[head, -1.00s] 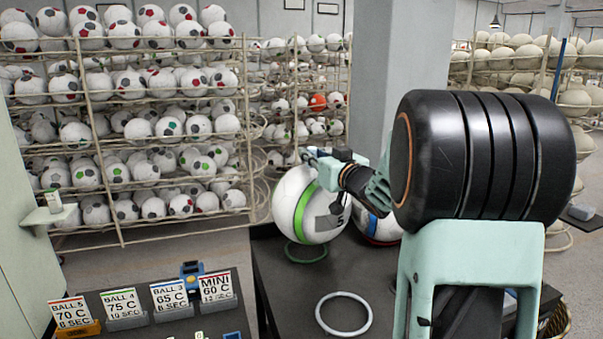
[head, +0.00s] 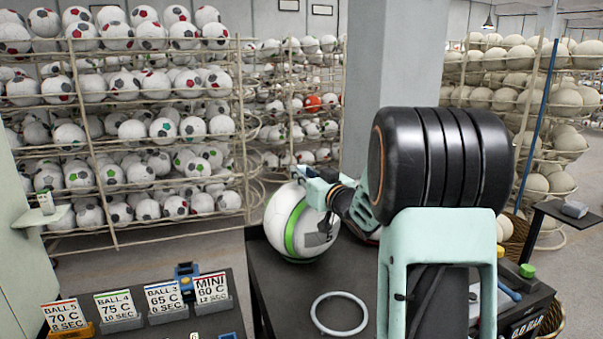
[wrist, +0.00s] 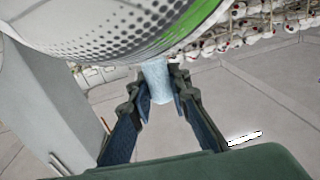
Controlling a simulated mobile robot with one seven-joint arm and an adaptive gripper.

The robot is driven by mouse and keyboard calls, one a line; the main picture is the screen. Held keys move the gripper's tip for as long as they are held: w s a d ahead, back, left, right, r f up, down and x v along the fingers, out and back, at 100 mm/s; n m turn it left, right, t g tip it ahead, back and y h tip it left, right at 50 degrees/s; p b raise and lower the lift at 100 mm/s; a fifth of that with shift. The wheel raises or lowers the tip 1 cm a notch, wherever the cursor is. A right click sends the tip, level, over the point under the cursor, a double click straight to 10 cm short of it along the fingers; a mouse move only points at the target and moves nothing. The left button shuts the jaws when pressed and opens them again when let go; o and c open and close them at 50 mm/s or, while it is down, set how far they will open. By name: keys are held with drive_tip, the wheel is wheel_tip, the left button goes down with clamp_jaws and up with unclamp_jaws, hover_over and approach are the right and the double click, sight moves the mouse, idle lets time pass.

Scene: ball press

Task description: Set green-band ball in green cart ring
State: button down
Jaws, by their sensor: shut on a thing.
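The green-band ball (head: 276,228), white with a bright green stripe, is low over the dark cart top (head: 272,290) in the head view. The green ring is hidden behind or under the ball, so I cannot tell whether the ball touches it. My gripper (head: 312,182) is at the ball's upper right. In the wrist view my gripper (wrist: 160,88) is shut on a pale blue piece (wrist: 158,76) at the underside of the ball in that picture. The ball (wrist: 110,28) fills the top there.
A pale grey ring (head: 339,332) lies empty on the cart top in front. Another ball behind my arm is nearly hidden. Temperature cards (head: 164,298) stand on a table at left front. A grey pillar (head: 385,75) and ball racks (head: 120,130) stand behind.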

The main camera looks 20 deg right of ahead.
drive_tip(key=c, duration=1.8)
unclamp_jaws()
drive_tip(key=shift+f, duration=0.1)
drive_tip(key=shift+r+p, duration=0.3)
drive_tip(key=s, duration=0.4)
drive_tip(key=s+d+b, duration=0.1)
drive_tip(key=s, duration=0.7)
drive_tip(key=shift+d+b, duration=0.25)
drive_tip(key=shift+b, duration=0.1)
drive_tip(key=shift+f, duration=0.1)
